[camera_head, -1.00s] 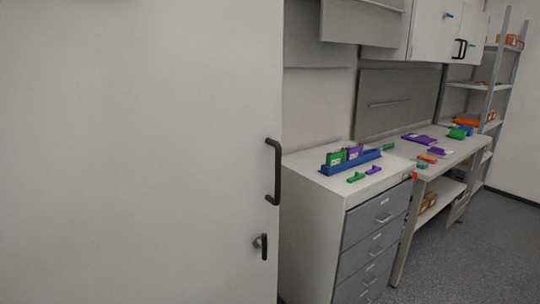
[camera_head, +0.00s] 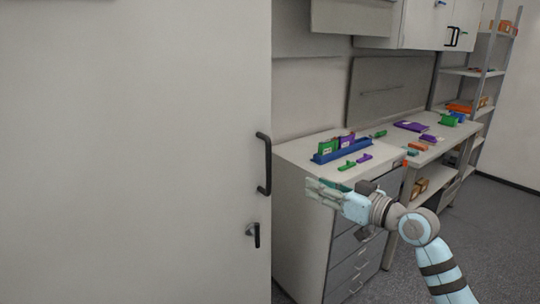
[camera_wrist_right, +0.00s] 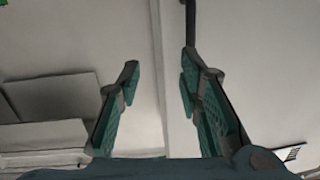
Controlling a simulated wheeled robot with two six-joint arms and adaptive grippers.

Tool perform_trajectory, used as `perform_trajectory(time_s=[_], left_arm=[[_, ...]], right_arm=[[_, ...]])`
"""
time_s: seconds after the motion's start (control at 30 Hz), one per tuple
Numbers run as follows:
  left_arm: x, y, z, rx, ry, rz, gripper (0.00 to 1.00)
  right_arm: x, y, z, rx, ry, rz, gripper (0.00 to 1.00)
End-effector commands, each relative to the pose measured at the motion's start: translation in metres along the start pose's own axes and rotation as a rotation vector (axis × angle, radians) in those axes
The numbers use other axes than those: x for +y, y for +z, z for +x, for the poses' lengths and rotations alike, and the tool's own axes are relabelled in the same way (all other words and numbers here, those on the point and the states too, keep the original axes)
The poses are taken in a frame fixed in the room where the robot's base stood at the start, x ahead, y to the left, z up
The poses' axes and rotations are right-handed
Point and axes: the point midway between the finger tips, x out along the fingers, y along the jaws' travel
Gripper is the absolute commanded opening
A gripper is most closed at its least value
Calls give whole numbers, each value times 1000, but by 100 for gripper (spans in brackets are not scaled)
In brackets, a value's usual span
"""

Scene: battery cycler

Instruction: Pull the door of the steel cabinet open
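The steel cabinet door (camera_head: 130,150) is a large pale panel filling the left half of the head view, and it looks shut. Its black bar handle (camera_head: 265,163) stands upright near the door's right edge, with a small black lock lever (camera_head: 253,234) below. My right gripper (camera_head: 308,188) is to the right of the handle and slightly lower, apart from it. In the right wrist view the gripper (camera_wrist_right: 158,82) is open with nothing between its fingers. The handle (camera_wrist_right: 190,20) shows there at the top, beyond the right finger. My left gripper is out of view.
A drawer unit (camera_head: 345,245) with a blue rack (camera_head: 342,151) and small green and purple pieces on top stands right of the cabinet. A workbench (camera_head: 440,150) and shelving (camera_head: 480,75) lie beyond. Grey floor (camera_head: 490,230) is clear at the right.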

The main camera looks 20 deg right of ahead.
Motion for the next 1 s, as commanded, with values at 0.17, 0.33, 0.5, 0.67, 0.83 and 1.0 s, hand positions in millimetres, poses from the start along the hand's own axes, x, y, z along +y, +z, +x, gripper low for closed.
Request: perform_trajectory(time_s=[0.17, 0.33, 0.5, 0.67, 0.83, 1.0], left_arm=[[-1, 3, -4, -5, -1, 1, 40], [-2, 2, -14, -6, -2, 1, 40], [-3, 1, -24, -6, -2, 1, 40], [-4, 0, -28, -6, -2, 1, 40], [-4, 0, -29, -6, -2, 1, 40], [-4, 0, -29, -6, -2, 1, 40]], right_arm=[[-39, -57, -10, 63, -109, -86, 33], [-44, -61, 22, 66, -114, -81, 33], [-50, -64, 73, 64, -113, -80, 33], [-53, -64, 109, 62, -110, -82, 33], [-55, -63, 127, 61, -109, -84, 33], [-55, -62, 130, 61, -108, -85, 33]])
